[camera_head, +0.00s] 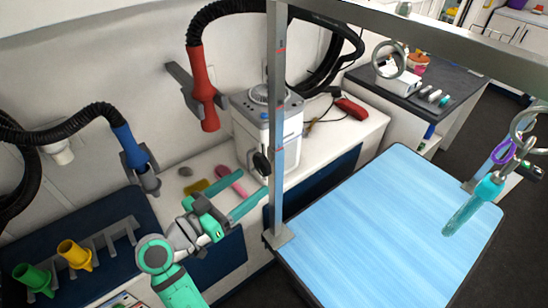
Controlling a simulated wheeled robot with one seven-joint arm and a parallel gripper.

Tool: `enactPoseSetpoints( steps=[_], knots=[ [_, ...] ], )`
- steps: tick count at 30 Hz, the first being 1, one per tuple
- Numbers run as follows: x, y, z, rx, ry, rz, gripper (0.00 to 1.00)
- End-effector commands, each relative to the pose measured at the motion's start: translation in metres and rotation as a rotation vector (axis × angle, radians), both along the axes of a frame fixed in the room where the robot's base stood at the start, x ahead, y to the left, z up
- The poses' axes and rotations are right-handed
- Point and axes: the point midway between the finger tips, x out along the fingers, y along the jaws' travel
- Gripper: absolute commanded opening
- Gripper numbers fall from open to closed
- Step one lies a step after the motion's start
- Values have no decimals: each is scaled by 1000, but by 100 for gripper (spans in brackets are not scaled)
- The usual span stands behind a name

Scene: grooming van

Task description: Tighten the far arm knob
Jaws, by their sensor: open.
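A black knob (261,163) sticks out from the left side of the upright metal post (279,110) of the grooming arm, a little below mid-height. The post rises from a foot at the corner of the blue-topped table. My gripper (247,183) is open and empty, with its two teal fingers pointing up and right toward the knob. The fingertips are just below and left of the knob. They look apart from it, but the exact gap in depth cannot be told. How tight the knob is does not show.
A crossbar (440,38) runs overhead to the right. A white machine (265,120) stands on the counter behind the post. A red dryer nozzle (204,95) and a blue nozzle (130,147) hang at left. The blue tabletop (385,230) is mostly clear.

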Motion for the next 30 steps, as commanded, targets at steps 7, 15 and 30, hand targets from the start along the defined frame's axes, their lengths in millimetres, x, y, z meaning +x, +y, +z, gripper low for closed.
enactPoseSetpoints(
  steps=[7,15,30],
  knots=[
    [-12,12,44,78,-106,-115,69],
    [-6,0,49,92,-122,-136,69],
    [41,-64,49,91,-121,-134,69]
  ],
)
